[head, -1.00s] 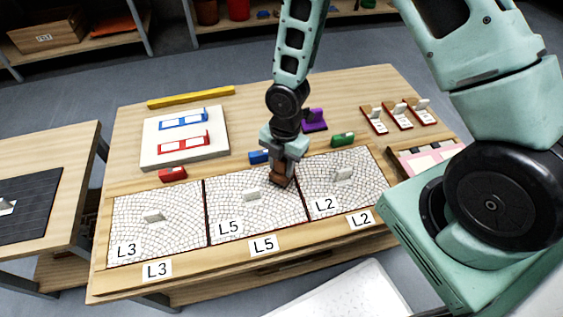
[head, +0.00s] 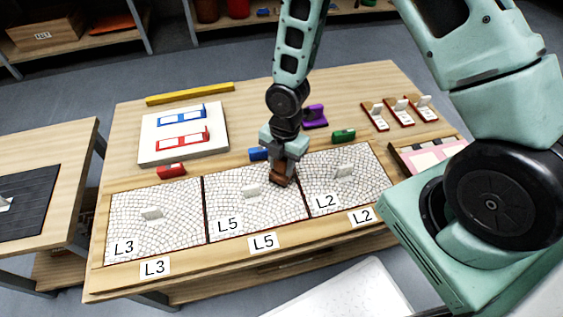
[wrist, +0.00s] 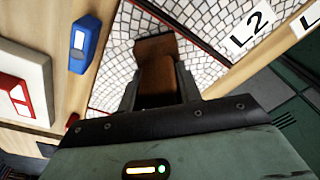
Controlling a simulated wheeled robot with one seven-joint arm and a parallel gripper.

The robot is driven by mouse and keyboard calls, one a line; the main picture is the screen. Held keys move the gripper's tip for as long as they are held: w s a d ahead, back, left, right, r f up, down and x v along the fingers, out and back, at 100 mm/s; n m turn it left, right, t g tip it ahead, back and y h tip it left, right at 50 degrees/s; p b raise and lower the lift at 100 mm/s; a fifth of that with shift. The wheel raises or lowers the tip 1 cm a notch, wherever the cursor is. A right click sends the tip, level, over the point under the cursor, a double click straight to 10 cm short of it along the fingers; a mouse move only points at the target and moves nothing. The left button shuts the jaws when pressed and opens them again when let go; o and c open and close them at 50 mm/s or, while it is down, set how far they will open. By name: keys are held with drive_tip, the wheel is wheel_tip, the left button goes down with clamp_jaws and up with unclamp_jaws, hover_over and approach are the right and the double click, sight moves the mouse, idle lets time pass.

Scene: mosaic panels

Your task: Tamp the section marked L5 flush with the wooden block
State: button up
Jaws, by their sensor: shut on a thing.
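My gripper (head: 284,168) is shut on the brown wooden block (head: 282,181) at the right edge of L5, close to the dark divider beside L2. In the wrist view the block (wrist: 155,65) sits between the fingers over the white tiles. I cannot tell whether the block touches the tiles.
Panels L3 (head: 160,235) and L2 (head: 362,190) lie either side. Red (head: 171,170), blue (head: 258,154) and green (head: 343,135) blocks lie behind the panels. A white board (head: 190,152), a purple item (head: 315,116) and a yellow bar (head: 190,93) stand farther back.

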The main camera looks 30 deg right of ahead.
drive_tip(key=shift+f+b, duration=0.3)
drive_tip(key=shift+f, duration=0.45)
idle(1.4)
wheel_tip(320, 180, up, 7)
drive_tip(key=p, duration=0.6)
drive_tip(key=shift+r+p, duration=0.15)
drive_tip(key=shift+p, duration=0.2)
drive_tip(key=shift+w, duration=0.1)
idle(0.3)
